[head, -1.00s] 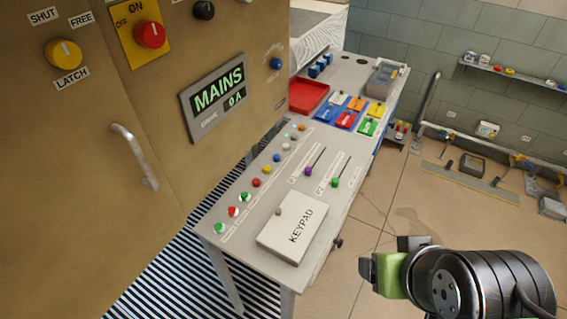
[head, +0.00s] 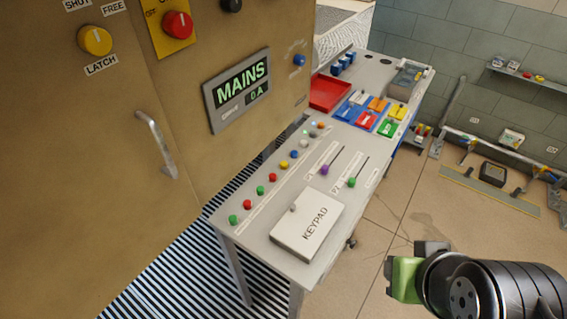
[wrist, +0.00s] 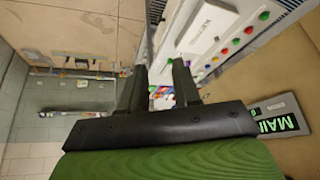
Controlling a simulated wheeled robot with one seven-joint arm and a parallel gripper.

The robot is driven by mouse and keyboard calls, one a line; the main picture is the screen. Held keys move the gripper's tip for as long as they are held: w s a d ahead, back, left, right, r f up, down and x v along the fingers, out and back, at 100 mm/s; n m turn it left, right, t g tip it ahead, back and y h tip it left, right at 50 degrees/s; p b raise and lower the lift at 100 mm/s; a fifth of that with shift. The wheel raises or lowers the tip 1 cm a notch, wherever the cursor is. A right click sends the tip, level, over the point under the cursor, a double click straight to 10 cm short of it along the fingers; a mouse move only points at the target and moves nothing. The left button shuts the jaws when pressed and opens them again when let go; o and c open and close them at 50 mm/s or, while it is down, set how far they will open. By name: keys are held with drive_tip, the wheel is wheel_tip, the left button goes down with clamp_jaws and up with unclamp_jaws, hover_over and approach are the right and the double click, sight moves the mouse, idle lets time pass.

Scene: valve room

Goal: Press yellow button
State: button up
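A small yellow button (head: 283,165) sits in a row of coloured buttons along the left edge of the grey console table (head: 262,236), between a red button (head: 272,177) and a blue one (head: 294,154). The row also shows at the upper right of the wrist view, with a red button (wrist: 236,41) among it. My gripper (head: 410,258) is at the lower right of the head view, to the right of the console and apart from it. In the wrist view my gripper (wrist: 160,72) has its two dark fingers apart, with nothing between them.
A white KEYPAD box (head: 308,225) and two slider levers, purple (head: 324,170) and green (head: 351,182), stand on the console. A brown cabinet (head: 90,170) with a yellow LATCH knob (head: 95,40) is on the left. Open floor (head: 385,215) lies to the right.

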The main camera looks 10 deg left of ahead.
clamp_jaws()
idle(1.3)
